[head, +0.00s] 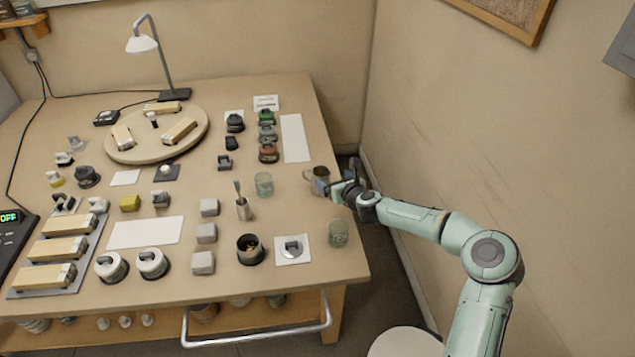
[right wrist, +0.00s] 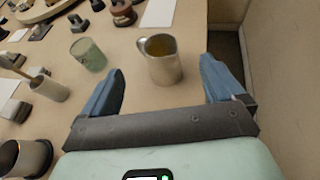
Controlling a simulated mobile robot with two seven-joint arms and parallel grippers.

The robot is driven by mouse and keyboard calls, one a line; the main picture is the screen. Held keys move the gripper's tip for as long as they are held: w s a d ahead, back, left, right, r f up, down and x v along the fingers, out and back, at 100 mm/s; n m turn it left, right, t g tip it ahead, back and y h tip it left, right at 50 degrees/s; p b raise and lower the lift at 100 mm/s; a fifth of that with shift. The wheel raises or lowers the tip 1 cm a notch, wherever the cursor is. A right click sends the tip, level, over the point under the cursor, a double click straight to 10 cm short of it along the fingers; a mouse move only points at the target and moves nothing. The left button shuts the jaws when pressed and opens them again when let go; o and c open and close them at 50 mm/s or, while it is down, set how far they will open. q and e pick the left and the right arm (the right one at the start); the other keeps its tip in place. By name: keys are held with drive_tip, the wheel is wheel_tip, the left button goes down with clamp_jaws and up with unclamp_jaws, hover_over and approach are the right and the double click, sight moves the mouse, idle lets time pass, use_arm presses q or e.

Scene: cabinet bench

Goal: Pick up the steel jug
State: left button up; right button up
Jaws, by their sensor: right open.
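The steel jug (head: 318,178) stands upright near the right edge of the bench, partly behind my right gripper in the head view. The jug is ahead of the fingertips, and I see no contact. My left gripper is not in view.
A green glass (head: 264,184) stands left of the jug, and another glass (head: 338,233) stands nearer the front. A steel cup with a brush (head: 243,209) and a dark pot (head: 250,249) are further left. The wall (head: 440,130) lies right of the bench.

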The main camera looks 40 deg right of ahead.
drive_tip(key=p, duration=0.2)
approach(318, 169)
drive_tip(key=w, duration=0.2)
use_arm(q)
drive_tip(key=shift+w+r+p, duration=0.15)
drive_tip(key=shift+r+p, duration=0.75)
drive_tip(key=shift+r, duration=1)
use_arm(e)
drive_tip(key=shift+f+x, duration=0.2)
drive_tip(key=shift+x, duration=1.15)
drive_tip(key=shift+f+x, duration=0.2)
drive_tip(key=shift+x, duration=1.15)
drive_tip(key=shift+s+d, duration=0.1)
drive_tip(key=shift+s, duration=0.1)
drive_tip(key=shift+c, duration=0.3)
drive_tip(key=c, duration=1.2)
drive_tip(key=shift+r, duration=0.2)
drive_tip(key=shift+c, duration=0.2)
drive_tip(key=shift+r, duration=0.85)
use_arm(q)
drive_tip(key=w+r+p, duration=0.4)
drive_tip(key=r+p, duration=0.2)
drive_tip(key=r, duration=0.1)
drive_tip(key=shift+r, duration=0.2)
use_arm(e)
wheel_tip(318, 169, up, 18)
